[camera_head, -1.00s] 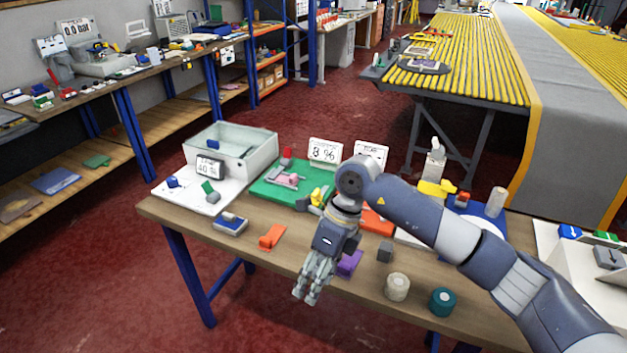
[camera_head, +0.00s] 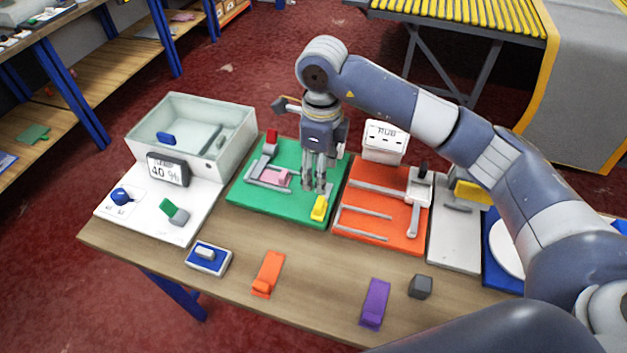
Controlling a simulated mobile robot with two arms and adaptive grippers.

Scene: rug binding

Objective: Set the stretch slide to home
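No label in view names the stretch slide, so I cannot tell for certain which part it is. A green board (camera_head: 245,199) carries grey rails, a pink block (camera_head: 275,178), a red block (camera_head: 271,137) and a yellow block (camera_head: 319,208). The orange board (camera_head: 385,232) beside it carries grey rails and a white block with a black knob (camera_head: 422,172). My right gripper (camera_head: 315,186) points down over the right part of the green board, just behind the yellow block. Its fingers hide part of the board, and their opening and any contact are unclear. My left gripper is out of view.
A pale open bin (camera_head: 232,149) and a "40 %" display (camera_head: 168,170) stand left. A blue-and-white block (camera_head: 208,258), orange piece (camera_head: 268,273), purple piece (camera_head: 374,303) and grey block (camera_head: 420,286) lie along the front. A white sign block (camera_head: 385,142) stands behind the orange board.

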